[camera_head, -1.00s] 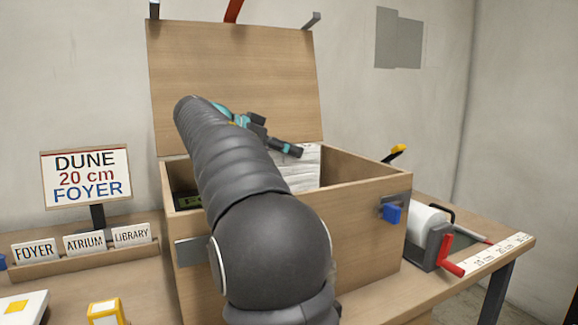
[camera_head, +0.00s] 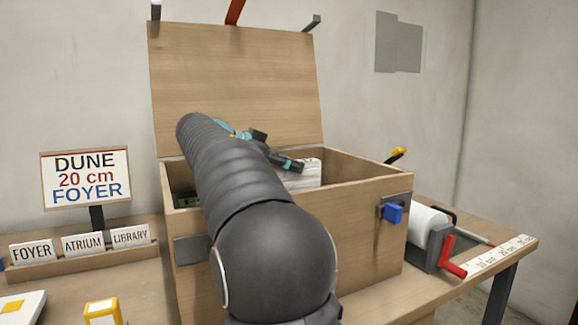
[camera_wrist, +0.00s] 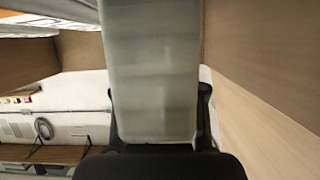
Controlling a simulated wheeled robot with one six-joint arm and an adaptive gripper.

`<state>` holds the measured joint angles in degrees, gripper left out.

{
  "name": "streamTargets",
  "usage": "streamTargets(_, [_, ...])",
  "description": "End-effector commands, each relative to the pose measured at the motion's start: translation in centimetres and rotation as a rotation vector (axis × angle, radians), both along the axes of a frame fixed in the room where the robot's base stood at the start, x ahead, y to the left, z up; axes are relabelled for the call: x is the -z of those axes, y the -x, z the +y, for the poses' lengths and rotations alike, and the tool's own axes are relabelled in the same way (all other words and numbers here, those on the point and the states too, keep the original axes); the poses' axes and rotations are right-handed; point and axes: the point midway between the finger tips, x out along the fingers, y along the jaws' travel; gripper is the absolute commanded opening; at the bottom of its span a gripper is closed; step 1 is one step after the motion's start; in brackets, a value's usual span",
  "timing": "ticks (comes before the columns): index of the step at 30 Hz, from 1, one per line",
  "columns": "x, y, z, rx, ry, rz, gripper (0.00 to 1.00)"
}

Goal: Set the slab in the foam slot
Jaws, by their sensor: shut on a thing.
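The slab (camera_head: 305,174) is a pale, grooved panel standing partly inside the open wooden crate (camera_head: 365,235); its lower part is hidden by the crate's front wall. The slab fills the middle of the wrist view (camera_wrist: 155,70) as a smooth pale face. My gripper (camera_wrist: 158,118) is shut on the slab, one dark finger at each side edge. In the head view my arm covers much of the gripper and of the crate's inside. The foam slot cannot be made out.
The crate's lid (camera_head: 240,85) stands raised behind. A green and dark thing (camera_head: 184,201) shows inside at left. A sign (camera_head: 86,178) reads DUNE, 20 cm, FOYER, above a label rack (camera_head: 85,258). A white roll with a red handle (camera_head: 428,228) stands right of the crate.

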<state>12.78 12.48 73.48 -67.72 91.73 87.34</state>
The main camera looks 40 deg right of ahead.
Motion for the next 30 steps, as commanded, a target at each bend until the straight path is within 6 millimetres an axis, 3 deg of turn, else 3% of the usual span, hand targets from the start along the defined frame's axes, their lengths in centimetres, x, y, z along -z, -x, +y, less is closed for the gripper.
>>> streamTargets(1, [1.2, -0.1, 0.0, 0.003, -0.009, 0.024, 0.00])
streamTargets(5, [1.4, -0.1, 0.0, 0.003, -0.012, 0.028, 0.00])
streamTargets(6, [1.6, -0.1, 0.0, 0.003, -0.014, 0.032, 0.46])
streamTargets(9, [1.7, -0.2, 0.0, 0.003, -0.015, 0.033, 0.66])
streamTargets(19, [1.7, -0.2, 0.0, 0.004, -0.017, 0.034, 0.66])
streamTargets(25, [-0.1, -0.2, 0.1, 0.003, -0.017, 0.033, 0.66])
streamTargets(30, [-1.3, -1.1, 3.5, -0.003, -0.012, 0.025, 0.66])
